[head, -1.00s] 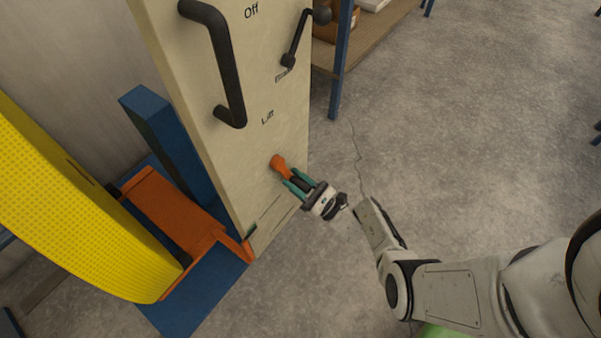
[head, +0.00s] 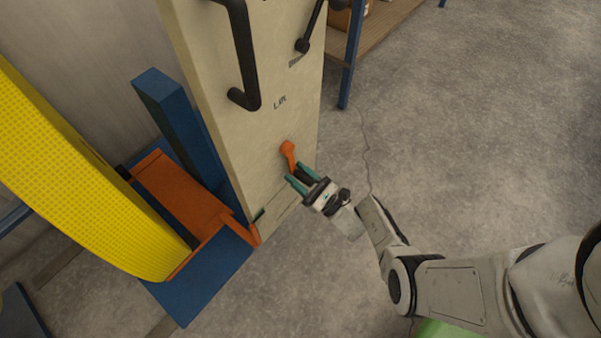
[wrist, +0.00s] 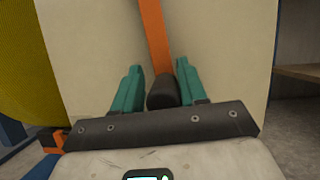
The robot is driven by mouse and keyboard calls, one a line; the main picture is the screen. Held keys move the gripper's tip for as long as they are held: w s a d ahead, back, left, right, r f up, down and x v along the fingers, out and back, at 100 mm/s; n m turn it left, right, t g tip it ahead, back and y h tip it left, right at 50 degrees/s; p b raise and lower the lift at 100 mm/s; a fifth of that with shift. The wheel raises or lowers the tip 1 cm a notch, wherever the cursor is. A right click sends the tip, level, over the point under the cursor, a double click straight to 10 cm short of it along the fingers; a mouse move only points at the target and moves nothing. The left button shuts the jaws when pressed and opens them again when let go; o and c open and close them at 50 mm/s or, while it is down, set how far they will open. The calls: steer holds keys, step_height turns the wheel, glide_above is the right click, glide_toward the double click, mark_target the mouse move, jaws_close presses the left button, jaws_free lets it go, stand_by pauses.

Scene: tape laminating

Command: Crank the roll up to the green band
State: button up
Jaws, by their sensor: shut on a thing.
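The orange crank (head: 288,155) sits low on the front of the cream machine panel (head: 270,130), below the "Lift" lettering. Its arm hangs down from the hub, and its dark handle (wrist: 162,90) lies between my teal fingers. My gripper (head: 297,181) is shut on the crank handle. In the wrist view my gripper (wrist: 160,88) has one finger on each side of the handle, and the orange crank arm (wrist: 154,40) rises above it. The yellow roll (head: 80,170) stands at the left, by an orange cradle (head: 185,195).
A blue post (head: 170,110) and blue base plate (head: 205,275) stand left of the panel. A large black handle (head: 243,60) and a small black lever (head: 310,28) are higher on the panel. A shelf (head: 385,30) stands behind; the floor at right is clear.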

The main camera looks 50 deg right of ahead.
steer(key=o, duration=0.3)
steer(key=shift+a, duration=0.2)
steer(key=shift+d, duration=0.1)
steer(key=shift+s+d, duration=0.15)
steer(key=shift+s, duration=0.05)
steer(key=b+v, duration=0.1)
steer(key=v, duration=0.9)
steer(key=shift+s+f, duration=0.1)
steer(key=shift+s, duration=0.1)
